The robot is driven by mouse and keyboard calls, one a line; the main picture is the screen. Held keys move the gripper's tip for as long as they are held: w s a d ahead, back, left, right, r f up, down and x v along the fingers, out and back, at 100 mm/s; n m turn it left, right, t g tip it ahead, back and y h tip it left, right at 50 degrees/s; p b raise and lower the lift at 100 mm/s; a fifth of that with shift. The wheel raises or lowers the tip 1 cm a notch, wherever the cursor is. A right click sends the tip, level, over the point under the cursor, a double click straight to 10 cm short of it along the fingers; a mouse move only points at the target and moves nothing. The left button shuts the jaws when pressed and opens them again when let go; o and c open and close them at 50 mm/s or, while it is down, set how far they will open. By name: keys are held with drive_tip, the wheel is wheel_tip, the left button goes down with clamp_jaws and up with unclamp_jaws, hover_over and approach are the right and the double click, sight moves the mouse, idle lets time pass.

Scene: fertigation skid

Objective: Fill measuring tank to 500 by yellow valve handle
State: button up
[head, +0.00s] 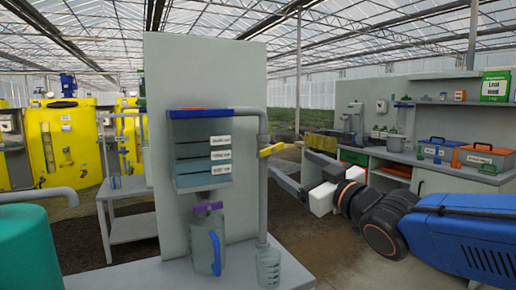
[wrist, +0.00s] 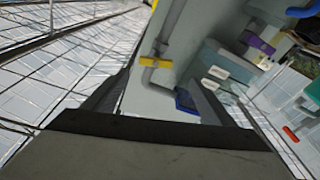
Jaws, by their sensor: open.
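The measuring tank (head: 192,155) is a bluish see-through box on a grey panel, with white level labels on its right side. I cannot tell the liquid level or read the labels. The yellow valve handle (head: 272,149) sits on the grey pipe to the right of the tank. It also shows in the wrist view (wrist: 157,62), beyond my fingers and in the gap between them. My gripper (head: 288,162) is open and empty, reaching in from the right, close to the yellow handle. I see no clear contact.
A purple handle (head: 208,206) sits under the tank, above a bluish jug (head: 205,248). A clear measuring beaker (head: 268,268) stands below the pipe's end. A bench with boxes stands back right. Yellow tanks (head: 62,140) stand at the left.

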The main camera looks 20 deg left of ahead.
sight(266, 146)
drive_tip(key=w+a, duration=0.3)
drive_tip(key=a, duration=0.1)
drive_tip(key=w+a+r+h, duration=0.1)
drive_tip(key=w+a, duration=0.3)
drive_tip(key=w+a+r+h, duration=0.1)
drive_tip(key=w+a, duration=0.2)
drive_tip(key=a, duration=0.1)
drive_tip(key=shift+w+m, duration=0.2)
drive_tip(key=shift+m, duration=0.2)
idle(0.3)
